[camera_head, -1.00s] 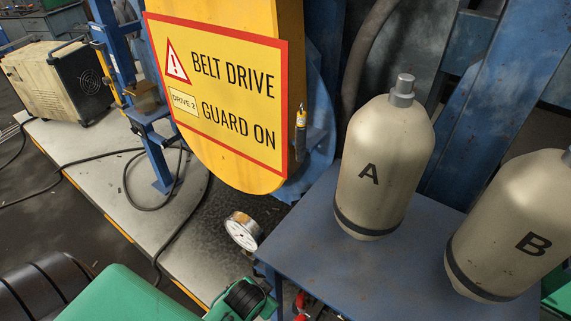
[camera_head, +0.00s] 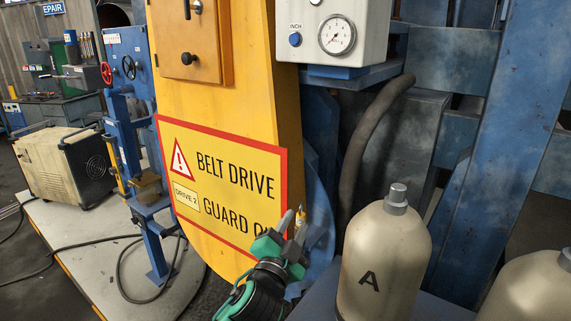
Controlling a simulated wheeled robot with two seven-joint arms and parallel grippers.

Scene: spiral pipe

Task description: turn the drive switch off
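No switch here carries a readable "drive switch" label. A sign (camera_head: 225,187) below reads "BELT DRIVE", "DRIVE 2" and a partly hidden "GUARD ON". My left gripper (camera_head: 292,222) is in front of the sign's lower right corner, well below the box. Its finger gap is unclear. A small yellow-topped item (camera_head: 301,217) shows beside its fingertips. My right gripper is out of view.
A grey box (camera_head: 345,30) with a gauge and a blue "INCH" button is at the upper right. Bottle A (camera_head: 384,260) and another bottle (camera_head: 535,290) stand at the lower right, close to my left arm. A thick hose (camera_head: 360,140) curves behind.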

